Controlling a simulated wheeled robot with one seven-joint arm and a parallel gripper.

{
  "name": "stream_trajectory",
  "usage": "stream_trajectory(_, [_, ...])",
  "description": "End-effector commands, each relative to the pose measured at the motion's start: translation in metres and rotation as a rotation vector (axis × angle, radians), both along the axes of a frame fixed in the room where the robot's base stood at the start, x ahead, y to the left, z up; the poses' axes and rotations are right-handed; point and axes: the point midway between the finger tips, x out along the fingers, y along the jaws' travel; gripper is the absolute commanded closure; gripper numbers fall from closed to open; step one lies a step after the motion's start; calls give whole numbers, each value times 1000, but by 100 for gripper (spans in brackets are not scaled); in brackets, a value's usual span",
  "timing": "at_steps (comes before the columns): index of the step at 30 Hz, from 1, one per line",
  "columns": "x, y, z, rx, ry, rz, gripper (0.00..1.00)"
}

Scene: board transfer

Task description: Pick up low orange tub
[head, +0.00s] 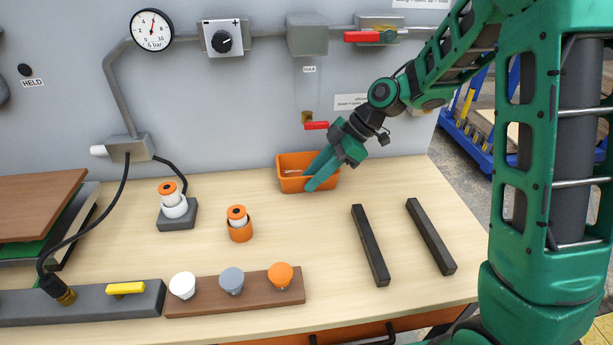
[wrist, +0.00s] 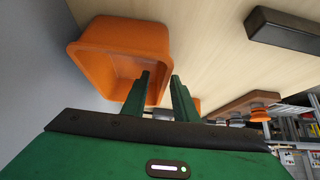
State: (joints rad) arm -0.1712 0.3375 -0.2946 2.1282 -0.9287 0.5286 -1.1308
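The low orange tub (head: 291,182) stands on the wooden bench close to the back wall. It also shows in the wrist view (wrist: 105,38), at the upper left. My gripper (head: 316,174) is at the tub's right part, with its green fingers pointing down-left. In the wrist view my gripper (wrist: 160,88) has its fingers apart, with the tub's near side wall between them. The left finger overlaps the tub's inside and the right finger is outside it. Whether either finger touches the wall cannot be told. Something small and pale lies in the tub.
Two dark bars (head: 370,245) (head: 431,237) lie to the right on the bench. An orange cup (head: 239,230) with a spool stands in front of the tub. A red-handled valve (head: 316,125) hangs on the wall just above.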

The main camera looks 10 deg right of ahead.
Motion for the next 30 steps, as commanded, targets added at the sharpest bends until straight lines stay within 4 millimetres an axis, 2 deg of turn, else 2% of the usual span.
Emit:
stream_trajectory(4, [0, 8, -11, 0, -1, 1, 74])
stream_trajectory(12, [0, 10, -12, 0, -1, 0, 74])
stream_trajectory(15, [0, 10, -12, 0, -1, 0, 98])
stream_trajectory(16, [0, 10, -12, 0, -1, -1, 100])
stream_trajectory(30, [-1, 10, -13, -1, 4, 0, 100])
